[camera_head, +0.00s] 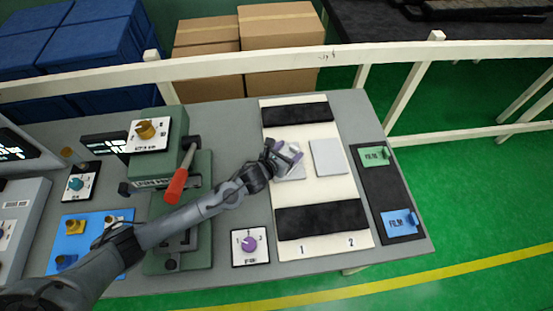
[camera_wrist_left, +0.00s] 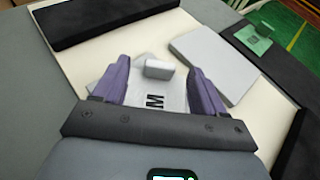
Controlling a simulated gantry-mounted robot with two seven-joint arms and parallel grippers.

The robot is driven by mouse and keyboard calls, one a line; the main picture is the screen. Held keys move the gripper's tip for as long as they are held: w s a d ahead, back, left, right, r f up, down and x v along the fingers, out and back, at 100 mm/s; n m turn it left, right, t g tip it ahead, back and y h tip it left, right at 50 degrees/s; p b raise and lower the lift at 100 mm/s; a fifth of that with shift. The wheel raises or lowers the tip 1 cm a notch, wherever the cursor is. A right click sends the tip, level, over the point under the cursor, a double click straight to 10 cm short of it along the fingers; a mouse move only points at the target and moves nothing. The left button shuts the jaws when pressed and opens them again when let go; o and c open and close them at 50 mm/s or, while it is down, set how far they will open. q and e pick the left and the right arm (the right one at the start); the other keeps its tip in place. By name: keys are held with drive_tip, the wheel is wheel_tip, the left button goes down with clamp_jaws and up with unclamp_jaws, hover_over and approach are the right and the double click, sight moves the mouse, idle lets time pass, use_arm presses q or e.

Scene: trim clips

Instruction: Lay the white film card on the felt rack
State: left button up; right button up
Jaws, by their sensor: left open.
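The white film card lies on the cream board in lane 1, partly hidden under my left gripper (camera_head: 287,152) in the head view. In the left wrist view the white film card (camera_wrist_left: 173,98) shows a dark letter M and a raised grey-white tab. The open purple fingers of my left gripper (camera_wrist_left: 158,70) stand on either side of the tab, with gaps visible. The black felt rack (camera_head: 385,190) lies along the right of the table, with a green film card (camera_head: 373,157) at its far end and a blue one (camera_head: 398,222) at its near end. My right gripper is not in view.
The cream board (camera_head: 330,190) has black bands (camera_head: 322,220) across both ends and a grey-white plate (camera_head: 328,156) in lane 2. A green press with a red-handled lever (camera_head: 176,186) stands left of the board. The rack's middle is bare.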

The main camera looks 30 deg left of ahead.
use_arm(q)
drive_tip(key=v, duration=0.7)
drive_tip(key=shift+s+r, duration=0.2)
drive_tip(key=shift+s, duration=0.15)
drive_tip(key=shift+a, duration=0.1)
